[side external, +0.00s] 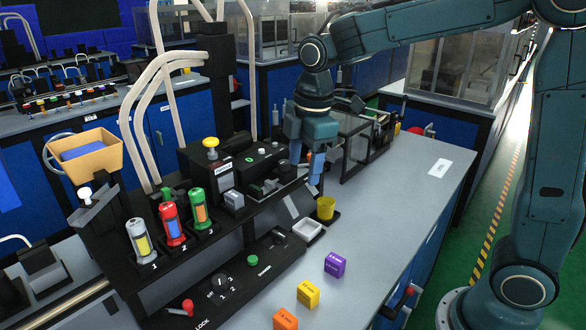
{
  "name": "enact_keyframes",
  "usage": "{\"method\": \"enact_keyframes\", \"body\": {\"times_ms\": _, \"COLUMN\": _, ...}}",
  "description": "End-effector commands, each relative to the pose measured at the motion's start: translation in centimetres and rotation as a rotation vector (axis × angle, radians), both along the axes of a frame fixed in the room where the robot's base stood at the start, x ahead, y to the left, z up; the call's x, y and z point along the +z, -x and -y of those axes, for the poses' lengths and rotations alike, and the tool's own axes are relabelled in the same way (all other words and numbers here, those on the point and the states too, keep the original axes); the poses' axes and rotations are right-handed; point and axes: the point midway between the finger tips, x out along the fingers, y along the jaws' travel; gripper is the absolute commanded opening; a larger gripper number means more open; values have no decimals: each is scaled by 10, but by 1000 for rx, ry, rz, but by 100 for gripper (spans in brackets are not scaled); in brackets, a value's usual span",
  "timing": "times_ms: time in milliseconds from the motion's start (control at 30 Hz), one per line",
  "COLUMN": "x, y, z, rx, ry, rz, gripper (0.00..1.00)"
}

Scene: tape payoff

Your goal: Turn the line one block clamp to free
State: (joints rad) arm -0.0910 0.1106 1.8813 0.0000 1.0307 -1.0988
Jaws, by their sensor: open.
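My gripper (306,160) points down over the machine's right part, its two blue fingers apart with nothing clearly held between them. A small orange-red part shows just behind the fingers; I cannot tell whether they touch it. I cannot make out which part is the line one block clamp or how it is set. Numbered stations 1, 2 and 3 on the black machine (105,235) hold a white-and-yellow canister (139,238), a red one (172,223) and a green one (199,207). A dark block with a slot (265,187) lies left of my fingers.
A black front panel carries a rotary knob (220,282), a green button (252,260) and a red-handled lever (187,306). A yellow cup (325,207) and white tray (308,230) stand below my gripper. Purple (335,264), yellow (308,294) and orange (285,319) blocks lie on the grey bench (390,235), clear at right.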

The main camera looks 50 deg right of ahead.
Motion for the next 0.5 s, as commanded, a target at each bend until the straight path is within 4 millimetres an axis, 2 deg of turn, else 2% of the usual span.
{"method": "enact_keyframes", "body": {"times_ms": 100, "x": -17, "y": -22, "z": -6, "rx": 119, "ry": 14, "rz": -41, "gripper": 58}}
{"method": "enact_keyframes", "body": {"times_ms": 233, "x": -35, "y": -41, "z": -12, "rx": 239, "ry": 25, "rz": -76, "gripper": 58}}
{"method": "enact_keyframes", "body": {"times_ms": 500, "x": -55, "y": -60, "z": -19, "rx": 372, "ry": 32, "rz": -114, "gripper": 58}}
